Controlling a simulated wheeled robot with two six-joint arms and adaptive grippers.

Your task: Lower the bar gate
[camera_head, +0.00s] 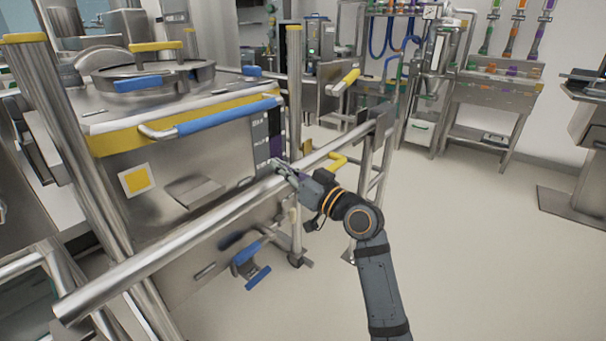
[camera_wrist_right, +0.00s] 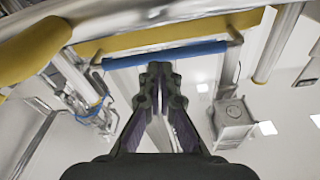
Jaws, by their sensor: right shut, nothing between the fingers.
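The bar gate (camera_head: 165,240) is a long, thick silver bar. In the head view it slants from the lower left up to a grey bracket (camera_head: 383,118) at the right. It stands in front of the steel machine, well above the floor. My right gripper (camera_head: 281,168) overlaps the bar's right half in the head view; I cannot tell whether it touches the bar. In the right wrist view its fingers (camera_wrist_right: 160,72) are closed together, with nothing between them. My left gripper is not in view.
The steel machine (camera_head: 205,205) has a blue-gripped handle (camera_head: 228,115) above the bar, also in the right wrist view (camera_wrist_right: 165,54). A yellow handle (camera_head: 338,160) is close to my right gripper. A shelf with hoses stands behind. The floor (camera_head: 470,250) at right is clear.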

